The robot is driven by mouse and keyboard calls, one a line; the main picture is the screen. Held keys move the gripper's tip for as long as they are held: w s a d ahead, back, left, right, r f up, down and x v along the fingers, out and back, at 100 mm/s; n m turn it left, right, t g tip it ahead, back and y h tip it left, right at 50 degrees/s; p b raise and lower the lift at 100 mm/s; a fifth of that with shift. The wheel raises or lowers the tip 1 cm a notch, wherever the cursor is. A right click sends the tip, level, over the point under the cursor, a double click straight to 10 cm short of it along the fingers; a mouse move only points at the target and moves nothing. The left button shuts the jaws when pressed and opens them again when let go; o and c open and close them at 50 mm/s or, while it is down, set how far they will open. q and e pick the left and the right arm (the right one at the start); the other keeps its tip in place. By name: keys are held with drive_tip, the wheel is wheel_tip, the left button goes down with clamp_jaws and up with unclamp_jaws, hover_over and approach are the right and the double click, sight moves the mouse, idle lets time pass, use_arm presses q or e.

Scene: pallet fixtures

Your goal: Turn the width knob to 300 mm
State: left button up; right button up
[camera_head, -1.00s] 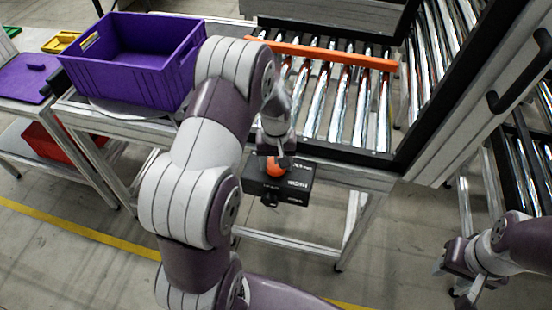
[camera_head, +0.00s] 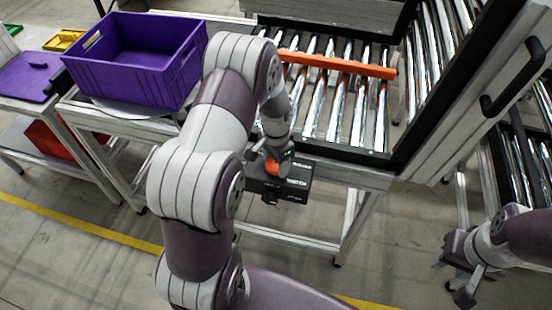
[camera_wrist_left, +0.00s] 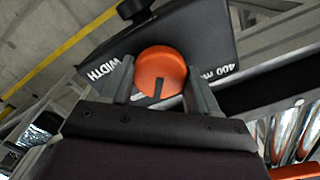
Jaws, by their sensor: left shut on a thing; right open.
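The orange width knob (camera_wrist_left: 160,72) sits on a black box (camera_head: 298,178) fixed to the front of the roller conveyor frame. In the left wrist view the box face (camera_wrist_left: 200,30) reads "WIDTH" to the left of the knob and "400 mm" to the right. A dark pointer mark on the knob points toward the gripper's palm. My left gripper (camera_wrist_left: 161,88) is shut on the knob, one finger on each side. In the head view the knob (camera_head: 271,166) is partly hidden by that gripper. My right gripper (camera_head: 459,282) is open and empty at the lower right, away from the box.
An orange guide bar (camera_head: 340,64) lies across the conveyor rollers (camera_head: 345,105). A purple crate (camera_head: 130,72) stands on the table to the left. A black handle (camera_head: 515,80) is on the frame at the right. Floor in front of the conveyor is open.

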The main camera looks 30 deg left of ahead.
use_arm(q)
drive_tip(key=shift+m+p, duration=0.35)
drive_tip(key=shift+m, duration=1.85)
drive_tip(key=shift+w, duration=0.1)
drive_tip(key=o, duration=1.1)
drive_tip(key=shift+c, duration=0.2)
wheel_tip(320, 180, up, 13)
drive_tip(key=b, duration=0.1)
drive_tip(key=shift+f, duration=0.1)
